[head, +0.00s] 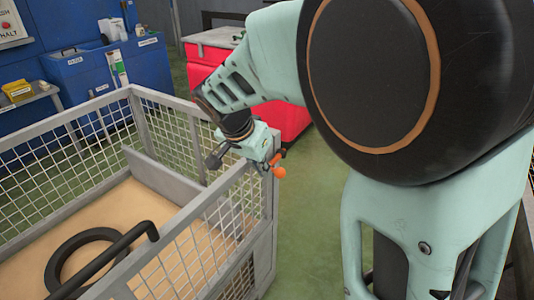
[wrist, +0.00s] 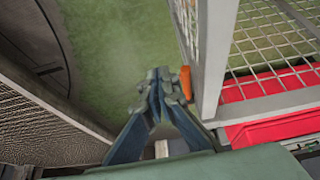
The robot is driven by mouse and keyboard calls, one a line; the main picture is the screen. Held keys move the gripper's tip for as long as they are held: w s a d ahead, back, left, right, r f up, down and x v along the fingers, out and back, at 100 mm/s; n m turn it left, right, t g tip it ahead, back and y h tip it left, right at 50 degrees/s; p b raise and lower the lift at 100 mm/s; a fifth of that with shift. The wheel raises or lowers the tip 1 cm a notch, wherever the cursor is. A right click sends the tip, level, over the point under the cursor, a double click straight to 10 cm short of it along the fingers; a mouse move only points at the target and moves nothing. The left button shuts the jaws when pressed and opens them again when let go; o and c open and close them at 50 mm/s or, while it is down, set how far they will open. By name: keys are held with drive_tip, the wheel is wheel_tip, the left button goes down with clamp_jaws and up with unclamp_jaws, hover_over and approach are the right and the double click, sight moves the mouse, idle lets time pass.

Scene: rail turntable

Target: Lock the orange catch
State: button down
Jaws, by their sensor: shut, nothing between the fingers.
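The orange catch (head: 279,172) shows as a small orange knob at the near corner post of the mesh cage, on its outer side. In the wrist view the orange catch (wrist: 186,82) is partly hidden just right of my fingertips, beside the grey post. My gripper (head: 272,160) is at the top of that corner, right by the catch. In the wrist view my gripper (wrist: 160,82) is shut, with its fingertips together and nothing held. I cannot tell whether a finger touches the catch.
The mesh cage (head: 190,212) has grey rails and a tan floor, with a black ring (head: 82,262) and a bent black bar (head: 108,255) at lower left. A red box (head: 283,118) stands behind the corner. Green floor (head: 312,222) is open right of the cage.

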drive_tip(key=s+a, duration=0.3)
drive_tip(key=s, duration=0.2)
drive_tip(key=shift+a, duration=0.35)
drive_tip(key=shift+r, duration=0.1)
